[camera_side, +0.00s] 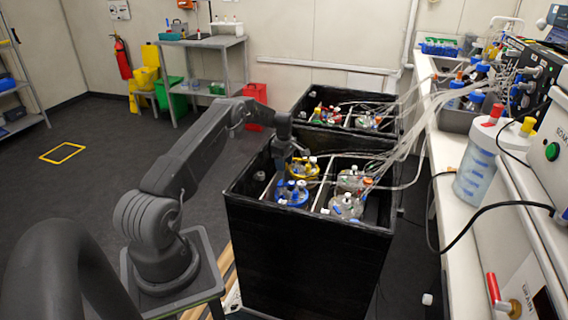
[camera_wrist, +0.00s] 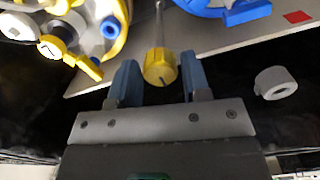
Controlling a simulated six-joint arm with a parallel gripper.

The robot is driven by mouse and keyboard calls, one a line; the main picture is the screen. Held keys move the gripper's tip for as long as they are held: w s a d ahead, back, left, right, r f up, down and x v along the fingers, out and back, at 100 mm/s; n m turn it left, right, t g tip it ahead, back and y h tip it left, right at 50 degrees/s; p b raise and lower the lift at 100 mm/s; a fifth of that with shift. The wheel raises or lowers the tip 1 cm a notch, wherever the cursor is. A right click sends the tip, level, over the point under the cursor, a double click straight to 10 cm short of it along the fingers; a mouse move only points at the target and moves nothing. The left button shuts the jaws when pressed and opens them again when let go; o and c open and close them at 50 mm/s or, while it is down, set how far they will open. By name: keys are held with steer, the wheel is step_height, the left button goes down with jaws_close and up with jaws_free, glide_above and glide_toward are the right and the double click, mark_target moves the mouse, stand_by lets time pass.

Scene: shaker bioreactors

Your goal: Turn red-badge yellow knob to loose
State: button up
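A yellow knob (camera_wrist: 160,70) with a dark line on its face and a metal stem lies between the two blue fingers of my gripper (camera_wrist: 158,62) in the wrist view. The fingers are open, with a visible gap on each side of the knob. A red square badge (camera_wrist: 298,17) is on the grey plate (camera_wrist: 225,38) at the upper right, some way from this knob. Whether the badge belongs to this knob I cannot tell. In the side view my gripper (camera_side: 290,160) is down in the near black box (camera_side: 306,258), above the vessels; its fingers are too small to judge there.
A yellow-ringed vessel (camera_wrist: 118,38) with a yellow clamp stands at the upper left, close to the left finger. A blue-ringed vessel (camera_wrist: 222,9) is at the upper right. A pale grey cylinder (camera_wrist: 275,83) is right of the right finger. Tubes (camera_side: 410,125) run to the bench.

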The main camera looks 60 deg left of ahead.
steer(key=shift+o, duration=1.2)
step_height(320, 180, up, 14)
steer(key=shift+f, duration=0.1)
